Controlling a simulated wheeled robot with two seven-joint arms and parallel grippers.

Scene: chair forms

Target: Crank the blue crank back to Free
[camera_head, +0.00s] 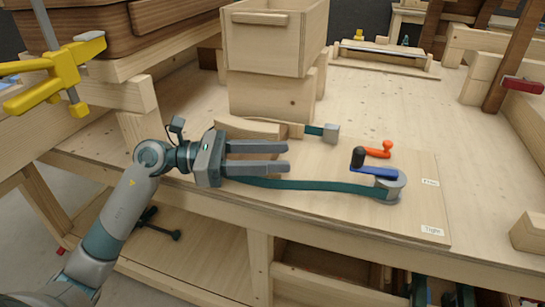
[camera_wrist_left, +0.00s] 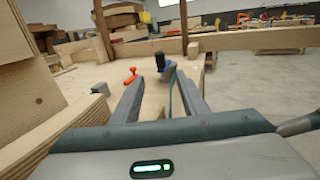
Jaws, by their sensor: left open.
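The blue crank (camera_head: 374,171) sits on a round grey hub (camera_head: 389,186) at the right end of a green strap (camera_head: 300,185). Its black knob (camera_head: 358,157) stands upright at the arm's left end. The crank also shows in the left wrist view (camera_wrist_left: 168,70), ahead between the fingers. Two labels lie on the board: an upper one (camera_head: 430,183), too small to read surely, and one reading Tight (camera_head: 432,231). My left gripper (camera_head: 288,157) is open and empty, left of the knob and apart from it, fingers pointing right. My right gripper is not in view.
A curved wooden piece (camera_head: 250,127) lies behind my gripper. A wooden drawer box (camera_head: 270,40) stands at the back. The board's front right is clear.

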